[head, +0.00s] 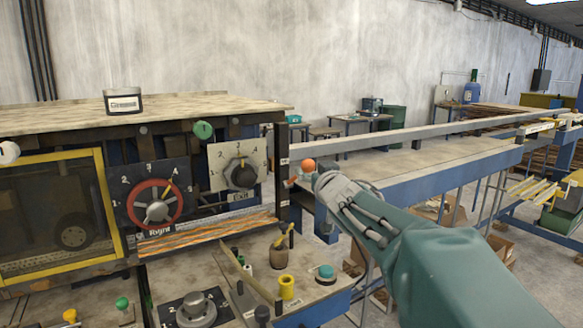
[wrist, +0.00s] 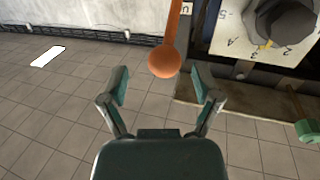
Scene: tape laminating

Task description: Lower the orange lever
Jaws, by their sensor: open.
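The orange lever (wrist: 166,58) shows in the wrist view at the top centre, with its round ball end towards my gripper. In the head view its orange ball (head: 308,165) sits at the right end of the machine's dial panel, just left of my gripper's end. My gripper (wrist: 161,88) is open in the wrist view. Its two fingers stand left and right of the ball's line, and the ball lies just ahead of and between the fingertips, with no visible contact. In the head view my arm hides part of the gripper (head: 322,180) and its fingers.
A numbered dial (head: 240,174) and a red-ringed dial (head: 157,203) sit on the machine front, left of the lever. Below is a ledge with a yellow spool (head: 287,287) and several knobs. A long blue-edged conveyor table (head: 430,183) extends right. The wrist view shows open tiled floor (wrist: 60,110).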

